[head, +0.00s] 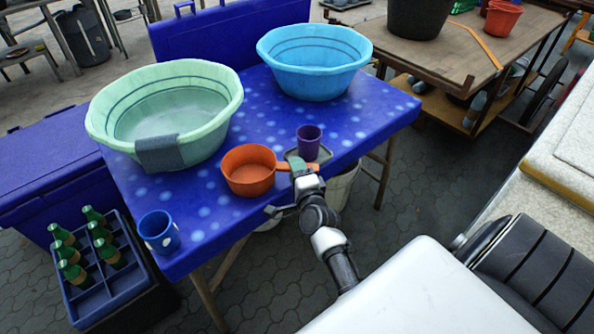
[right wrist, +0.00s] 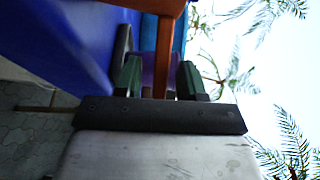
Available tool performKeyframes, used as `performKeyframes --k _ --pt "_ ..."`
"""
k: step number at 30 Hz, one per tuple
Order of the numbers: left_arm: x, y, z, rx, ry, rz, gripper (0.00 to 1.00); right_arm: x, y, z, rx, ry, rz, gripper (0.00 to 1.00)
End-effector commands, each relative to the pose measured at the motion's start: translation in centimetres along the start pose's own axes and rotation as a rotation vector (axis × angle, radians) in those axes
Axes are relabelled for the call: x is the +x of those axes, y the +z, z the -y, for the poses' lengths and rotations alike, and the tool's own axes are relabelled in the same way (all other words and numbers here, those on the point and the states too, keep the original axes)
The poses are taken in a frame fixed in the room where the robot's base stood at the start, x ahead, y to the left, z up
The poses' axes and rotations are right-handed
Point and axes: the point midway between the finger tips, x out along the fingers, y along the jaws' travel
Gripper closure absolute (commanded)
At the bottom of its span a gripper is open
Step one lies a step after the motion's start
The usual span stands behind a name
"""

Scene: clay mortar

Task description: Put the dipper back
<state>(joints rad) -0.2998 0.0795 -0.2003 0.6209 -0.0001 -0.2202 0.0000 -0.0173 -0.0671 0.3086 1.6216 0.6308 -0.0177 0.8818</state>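The orange dipper (head: 249,171) stands upright on the blue spotted table (head: 190,199), near its front edge. Its handle points right, toward my right gripper (head: 299,165). In the right wrist view, the orange handle (right wrist: 163,55) lies between the two green fingertips of the right gripper (right wrist: 158,80). A gap shows between the handle and the left finger, and the handle is close to the right finger. The right gripper is open around the handle. My left gripper is not in view.
A purple cup (head: 309,141) stands just behind the right gripper. A green basin (head: 169,83) with a grey cloth (head: 159,153) and a light blue basin (head: 314,48) stand farther back. A blue mug (head: 159,232) is at the front left. A bottle crate (head: 105,276) stands below.

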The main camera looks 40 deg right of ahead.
Motion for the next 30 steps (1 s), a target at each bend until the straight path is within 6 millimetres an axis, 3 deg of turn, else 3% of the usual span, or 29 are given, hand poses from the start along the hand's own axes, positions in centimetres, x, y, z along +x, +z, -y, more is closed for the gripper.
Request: performKeyframes --k 8,11,21,30 --pt "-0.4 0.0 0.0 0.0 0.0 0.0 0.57 -0.2 0.0 0.4 0.0 0.001 0.0 0.6" --pt "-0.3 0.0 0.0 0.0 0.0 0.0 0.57 -1.5 0.0 0.2 0.0 0.003 0.0 0.6" --pt "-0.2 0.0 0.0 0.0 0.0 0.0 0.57 -8.7 0.0 0.2 -0.001 0.002 0.001 0.6" --pt "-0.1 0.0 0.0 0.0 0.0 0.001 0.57 -11.9 0.0 0.3 0.001 -0.001 0.001 0.6"
